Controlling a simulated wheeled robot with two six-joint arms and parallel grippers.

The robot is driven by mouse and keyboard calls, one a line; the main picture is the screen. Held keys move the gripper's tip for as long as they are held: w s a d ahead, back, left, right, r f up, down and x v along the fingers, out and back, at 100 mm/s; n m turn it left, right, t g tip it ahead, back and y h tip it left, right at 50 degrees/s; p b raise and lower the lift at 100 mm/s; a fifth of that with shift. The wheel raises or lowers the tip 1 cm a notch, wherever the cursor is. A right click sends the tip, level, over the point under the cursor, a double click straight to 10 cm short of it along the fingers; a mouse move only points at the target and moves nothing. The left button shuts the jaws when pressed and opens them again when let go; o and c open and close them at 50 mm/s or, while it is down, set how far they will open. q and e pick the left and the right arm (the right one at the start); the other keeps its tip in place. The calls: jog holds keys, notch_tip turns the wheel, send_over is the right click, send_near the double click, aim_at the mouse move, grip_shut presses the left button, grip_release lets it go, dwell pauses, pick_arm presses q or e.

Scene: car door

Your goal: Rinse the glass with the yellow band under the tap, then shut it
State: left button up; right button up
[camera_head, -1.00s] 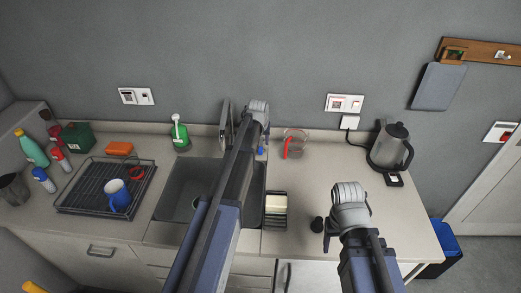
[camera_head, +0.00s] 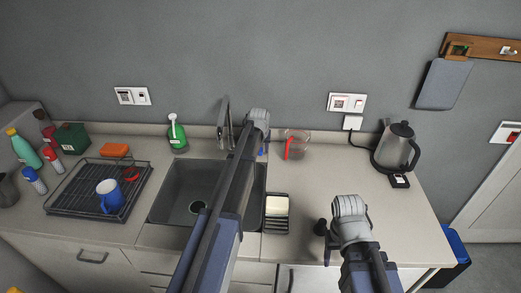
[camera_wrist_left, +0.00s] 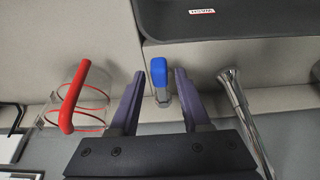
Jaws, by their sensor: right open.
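The tap (camera_head: 225,122) stands behind the sink (camera_head: 180,190); its chrome spout also shows in the left wrist view (camera_wrist_left: 240,105). My left gripper (camera_head: 262,142) is beside the tap. In the left wrist view its two fingers (camera_wrist_left: 158,90) are apart, with a blue-tipped lever (camera_wrist_left: 158,72) between them; I see a gap on each side. My right gripper (camera_head: 322,238) is open over the counter's front right, mostly hidden by its wrist. I cannot make out a glass with a yellow band in any view. My left arm hides part of the sink.
A jug with a red handle (camera_head: 297,146) stands right of the tap. A sponge (camera_head: 277,206) lies in a holder at the sink's right edge. A kettle (camera_head: 396,148) is at the back right. A rack (camera_head: 75,205) with a blue mug (camera_head: 110,195) is left.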

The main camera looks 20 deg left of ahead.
pick_arm(q)
grip_shut()
dwell(1.2)
